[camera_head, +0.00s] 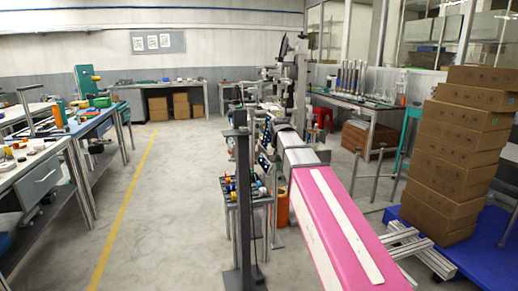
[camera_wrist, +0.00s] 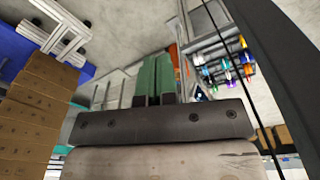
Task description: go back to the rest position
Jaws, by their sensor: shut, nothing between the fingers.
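My gripper (camera_wrist: 157,78) shows in the wrist view as two green fingers side by side, shut with nothing between them. They project from a dark bar with screws. The fingers are in the air and hold nothing. In the head view I cannot make out the gripper. No film reel can be told for certain in either view.
A rack (camera_head: 249,200) with small coloured items stands near the middle; these items (camera_wrist: 222,72) also show in the wrist view. Stacked cartons (camera_head: 460,150) stand on a blue base (camera_head: 488,252) at right. Workbenches (camera_head: 42,150) line the left. The floor around the yellow line is clear.

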